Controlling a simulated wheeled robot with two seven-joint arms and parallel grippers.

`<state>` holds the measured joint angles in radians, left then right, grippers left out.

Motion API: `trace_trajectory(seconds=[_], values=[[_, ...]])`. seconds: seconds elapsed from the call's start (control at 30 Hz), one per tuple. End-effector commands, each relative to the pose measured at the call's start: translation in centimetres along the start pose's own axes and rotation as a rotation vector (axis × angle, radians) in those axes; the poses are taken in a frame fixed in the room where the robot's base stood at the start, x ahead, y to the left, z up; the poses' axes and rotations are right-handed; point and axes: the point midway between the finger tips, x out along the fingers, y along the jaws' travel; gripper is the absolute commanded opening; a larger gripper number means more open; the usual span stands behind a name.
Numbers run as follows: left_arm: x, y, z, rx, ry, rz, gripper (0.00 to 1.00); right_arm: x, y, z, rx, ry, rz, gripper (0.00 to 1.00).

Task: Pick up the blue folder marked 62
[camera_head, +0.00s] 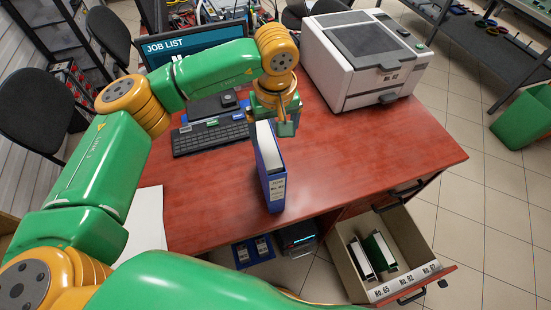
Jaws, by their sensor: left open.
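The blue folder (270,172) stands upright on the red desk near its front edge, its spine facing me. The spine carries a white label (277,190) whose number is too small to read surely. My left gripper (275,118) is open at the far upper end of the folder, pointing down. Its fingers are partly hidden, and I cannot tell whether they touch the folder. My right gripper is not in view.
A keyboard (210,137) and a monitor (195,46) lie behind my left arm. A white printer (366,58) stands at the back right. An open drawer (412,238) below the desk's right front holds two folders. The desk's right part is clear.

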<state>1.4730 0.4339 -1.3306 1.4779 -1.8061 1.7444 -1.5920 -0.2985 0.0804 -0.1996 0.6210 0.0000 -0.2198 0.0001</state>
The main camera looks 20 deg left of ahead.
Motion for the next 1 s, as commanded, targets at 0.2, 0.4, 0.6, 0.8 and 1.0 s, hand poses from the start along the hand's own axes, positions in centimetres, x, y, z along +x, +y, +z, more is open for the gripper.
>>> trace_trajectory(seconds=[0.2, 0.4, 0.6, 0.8, 1.0], values=[[2.8, -0.4, -0.2, 0.015, 0.029, -0.015, 0.91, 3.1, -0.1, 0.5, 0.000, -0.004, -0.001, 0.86], [4.6, -0.7, -0.1, 0.013, 0.023, -0.019, 0.91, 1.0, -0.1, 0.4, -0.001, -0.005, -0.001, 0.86], [8.5, -1.3, 0.0, 0.012, 0.022, -0.015, 0.91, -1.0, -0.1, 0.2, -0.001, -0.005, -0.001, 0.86], [9.6, -1.3, 0.0, 0.013, 0.025, -0.013, 0.91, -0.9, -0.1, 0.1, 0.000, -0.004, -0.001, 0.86], [9.6, -1.3, 0.0, 0.012, 0.025, -0.012, 0.59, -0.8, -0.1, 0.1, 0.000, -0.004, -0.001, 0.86]])
